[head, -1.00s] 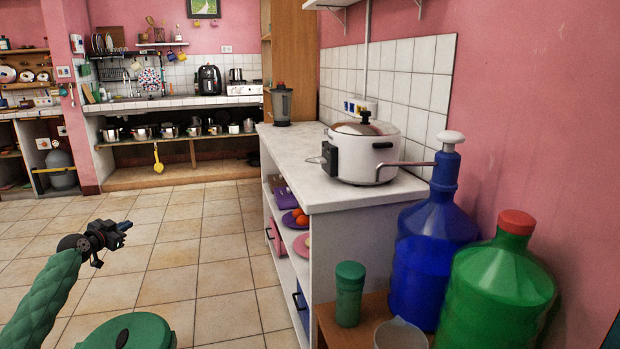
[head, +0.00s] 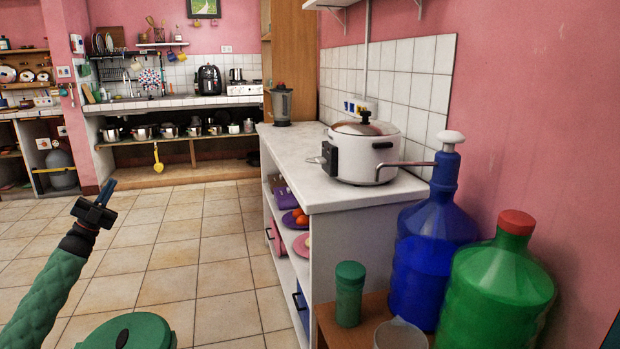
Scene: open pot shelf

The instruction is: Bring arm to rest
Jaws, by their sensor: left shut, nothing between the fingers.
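My left gripper (head: 107,190) is at the left of the head view, held up over the tiled floor. Its fingers are together and point up and slightly right, with nothing between them. It is clear of the furniture and touches nothing. The green-sleeved forearm below it is mine. My right gripper is not in view.
A white counter (head: 283,147) with a rice cooker (head: 361,152) and a blender (head: 282,105) stands at centre right. A blue bottle (head: 425,260) and a green bottle (head: 497,285) stand at the right. An open pot shelf (head: 160,173) is at the back. The floor (head: 190,250) between is clear.

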